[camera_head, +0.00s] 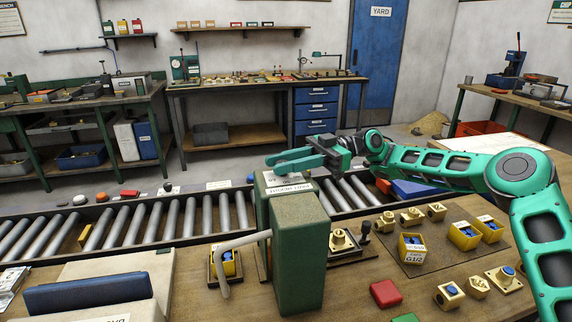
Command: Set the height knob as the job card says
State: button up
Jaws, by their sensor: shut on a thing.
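The green drill press (299,250) stands at the middle of the near bench, its lever (240,243) reaching out to the left. White labels (288,181) lie on top of its head; their print is too small and turned to read. My gripper (275,161) reaches in from the right, just over the top of the press head. Its green fingers are closed together on something at the press, which I take to be the height knob. The knob itself is hidden by the fingers. I cannot read its setting, and no job card is legible.
A roller conveyor (175,218) runs behind the press. Brass parts and yellow bins (411,247) with blue pieces sit on a mat at right. A red block (384,293) lies near the front. A blue-topped box (88,292) stands at front left.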

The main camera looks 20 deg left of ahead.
jog(key=shift+w+a+n+g+h, duration=0.1)
jog(key=shift+w+n+g+h, duration=0.15)
jog(key=shift+n+g+h, duration=1.05)
jog(key=shift+h, duration=0.3)
jog(key=shift+s+n+g+h, duration=0.15)
jog(key=shift+n+g+h, duration=0.35)
jog(key=shift+h, duration=0.3)
jog(key=shift+s+f+n+g+h, duration=0.1)
jog(key=shift+n+g+h, duration=0.5)
jog(key=shift+n+h, duration=1.1)
jog(key=shift+m+h, duration=0.3)
jog(key=o, duration=1)
jog(key=shift+a, duration=0.1)
